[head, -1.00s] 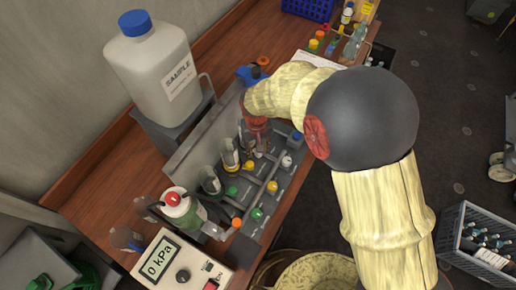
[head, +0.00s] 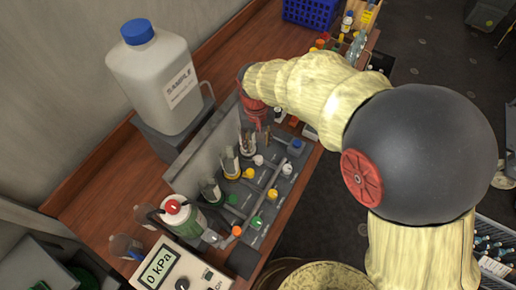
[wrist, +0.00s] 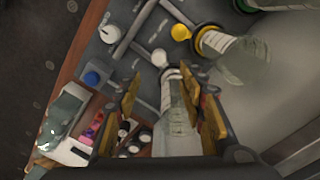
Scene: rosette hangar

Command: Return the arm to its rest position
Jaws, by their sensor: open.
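My arm, with pale ribbed covering and a dark round joint, reaches from the lower right over the bench in the head view. My gripper (head: 262,134) is above the far part of the grey rack (head: 205,166). In the wrist view my gripper (wrist: 172,95) has its two yellowish fingers spread apart. A clear glass cylinder (wrist: 172,120) shows between the fingers in that view; I cannot tell how far below them it is, and nothing is gripped.
The rack holds several glass cylinders and coloured knobs. A blue crate (head: 308,12) is at the back. Open floor lies right of the bench.

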